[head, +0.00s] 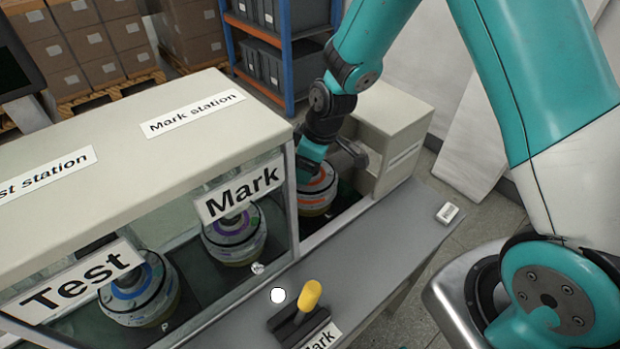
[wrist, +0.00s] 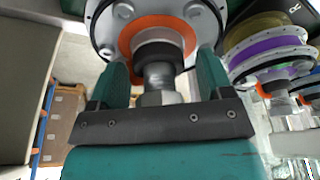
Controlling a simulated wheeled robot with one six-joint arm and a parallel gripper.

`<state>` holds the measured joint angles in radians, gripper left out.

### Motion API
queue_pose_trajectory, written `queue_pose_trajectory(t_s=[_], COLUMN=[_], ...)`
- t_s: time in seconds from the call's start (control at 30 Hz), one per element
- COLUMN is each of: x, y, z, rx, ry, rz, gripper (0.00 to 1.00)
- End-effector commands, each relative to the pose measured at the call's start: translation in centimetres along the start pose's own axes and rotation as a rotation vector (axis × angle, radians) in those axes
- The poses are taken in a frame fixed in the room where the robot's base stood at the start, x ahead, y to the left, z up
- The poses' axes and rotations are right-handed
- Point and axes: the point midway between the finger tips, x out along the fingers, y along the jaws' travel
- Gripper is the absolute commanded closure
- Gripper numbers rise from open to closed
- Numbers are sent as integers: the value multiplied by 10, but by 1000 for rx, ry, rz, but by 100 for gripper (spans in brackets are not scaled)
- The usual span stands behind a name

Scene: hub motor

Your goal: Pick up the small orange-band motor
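The orange-band motor (head: 318,191) stands upright in the open bay at the right end of the line, just right of the Mark enclosure. My gripper (head: 312,158) is directly above it, pointing down and partly hiding its top. In the wrist view the orange ring and pale bolted face of the motor (wrist: 160,25) fill the top middle. My gripper's two teal fingers (wrist: 162,72) stand apart on either side of its central shaft. Gaps show between the fingers and the shaft. Whether the fingertips touch the motor's face is unclear.
A purple-band motor (head: 234,233) and a blue-band motor (head: 137,289) stand behind glass to the left. The Mark station housing (head: 180,140) rises close beside my arm; a beige box (head: 396,125) is on the right. A yellow-handled lever (head: 308,297) is in front.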

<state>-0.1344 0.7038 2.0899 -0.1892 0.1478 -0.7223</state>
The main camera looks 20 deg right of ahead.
Motion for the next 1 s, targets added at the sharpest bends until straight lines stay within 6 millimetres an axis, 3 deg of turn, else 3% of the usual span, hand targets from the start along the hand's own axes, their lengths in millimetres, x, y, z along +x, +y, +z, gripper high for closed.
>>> queue_pose_trajectory(t_s=[0.03,0.3,0.77,1.0], x=[0,0,-6,-31], y=[0,0,1,1], z=[0,0,-3,-10], rx=[0,0,-1,-2], ry=[0,0,4,7], rz=[0,0,3,6], gripper=[39,100,100,100])
